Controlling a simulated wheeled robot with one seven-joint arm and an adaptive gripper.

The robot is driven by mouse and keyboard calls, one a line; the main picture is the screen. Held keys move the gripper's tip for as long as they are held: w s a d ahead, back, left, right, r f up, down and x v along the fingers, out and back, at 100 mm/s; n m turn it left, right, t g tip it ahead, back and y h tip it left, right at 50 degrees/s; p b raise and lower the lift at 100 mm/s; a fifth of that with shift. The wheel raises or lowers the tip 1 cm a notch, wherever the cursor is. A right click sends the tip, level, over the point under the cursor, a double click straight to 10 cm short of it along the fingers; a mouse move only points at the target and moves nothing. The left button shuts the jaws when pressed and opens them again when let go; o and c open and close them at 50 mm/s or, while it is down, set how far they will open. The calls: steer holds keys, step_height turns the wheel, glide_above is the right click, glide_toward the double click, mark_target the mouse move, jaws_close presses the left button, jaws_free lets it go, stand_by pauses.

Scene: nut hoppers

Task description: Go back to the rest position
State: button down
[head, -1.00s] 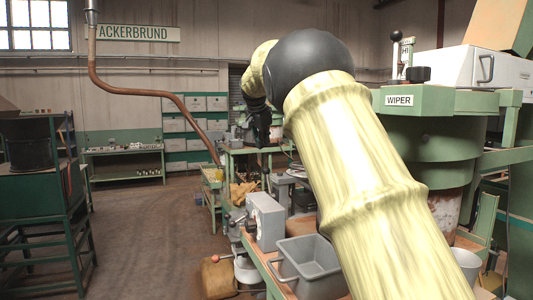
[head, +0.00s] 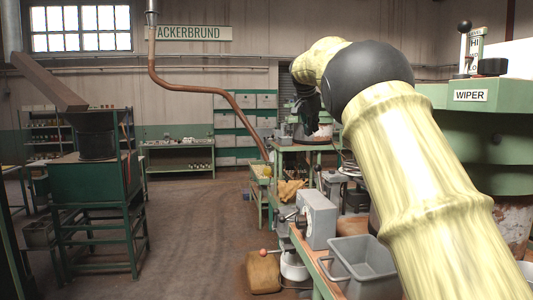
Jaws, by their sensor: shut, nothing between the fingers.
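My arm, pale yellow with a black elbow joint, reaches up from the lower right and bends away from the camera. My gripper (head: 311,114) is a small dark shape below the far end of the arm, left of the elbow. It hangs in front of the far green bench and the items on it. It looks shut, with nothing seen in it. Its fingertips are small and dark against the clutter behind.
A grey bin (head: 362,262) and a grey metal box (head: 316,219) stand on the near bench, below and left of my arm. A green machine marked WIPER (head: 472,120) is close on the right. A green stand (head: 98,205) is at left. Open floor (head: 195,240) lies between.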

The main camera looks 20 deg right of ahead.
steer(key=s+d+f+p, duration=0.2)
steer(key=s+f, duration=0.1)
steer(key=f, duration=0.4)
steer(key=shift+f, duration=0.35)
steer(key=shift+s+d+r, duration=0.1)
